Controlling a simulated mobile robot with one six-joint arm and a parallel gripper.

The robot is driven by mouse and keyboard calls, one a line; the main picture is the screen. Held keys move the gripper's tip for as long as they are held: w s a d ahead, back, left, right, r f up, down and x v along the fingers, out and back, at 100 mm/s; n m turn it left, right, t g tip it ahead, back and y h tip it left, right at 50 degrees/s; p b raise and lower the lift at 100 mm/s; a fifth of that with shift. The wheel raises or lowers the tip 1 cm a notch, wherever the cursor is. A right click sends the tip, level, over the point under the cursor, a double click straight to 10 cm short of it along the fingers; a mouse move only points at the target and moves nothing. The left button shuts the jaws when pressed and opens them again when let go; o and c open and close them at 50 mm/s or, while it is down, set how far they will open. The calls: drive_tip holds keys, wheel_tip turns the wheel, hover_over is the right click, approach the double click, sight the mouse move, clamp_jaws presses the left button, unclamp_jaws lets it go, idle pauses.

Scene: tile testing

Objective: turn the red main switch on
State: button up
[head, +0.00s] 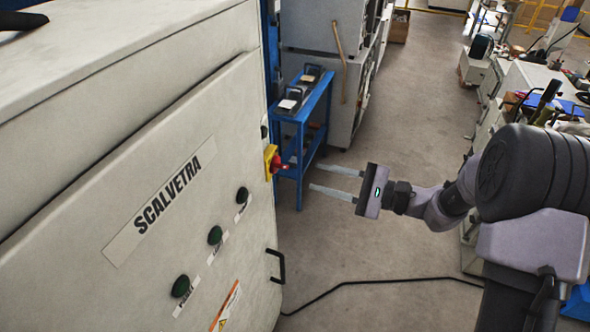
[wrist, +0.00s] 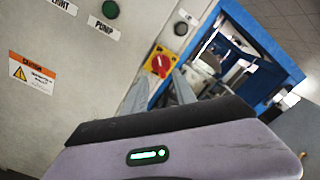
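The red main switch (head: 279,164) is a rotary knob on a yellow plate (head: 269,161), near the right edge of the grey cabinet's front. In the wrist view the red knob (wrist: 160,65) sits in front of its yellow plate (wrist: 152,72), just beyond the fingertips. My gripper (head: 314,176) is open and empty, its two fingers pointing left toward the switch with a gap left between tips and knob. In the wrist view the gripper (wrist: 163,78) has one finger to each side below the knob. The exact knob angle is hard to tell.
The cabinet (head: 185,140) also carries several green buttons (head: 215,235) and a black handle (head: 277,266). A blue cart (head: 303,115) stands just behind the switch. A black cable (head: 380,281) lies on the floor.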

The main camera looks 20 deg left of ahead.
sight(285, 167)
drive_tip(key=a, duration=0.5)
drive_tip(key=a+b, duration=0.1)
drive_tip(key=a, duration=0.1)
drive_tip(key=shift+w+a, duration=0.35)
drive_tip(key=shift+a, duration=0.05)
clamp_jaws()
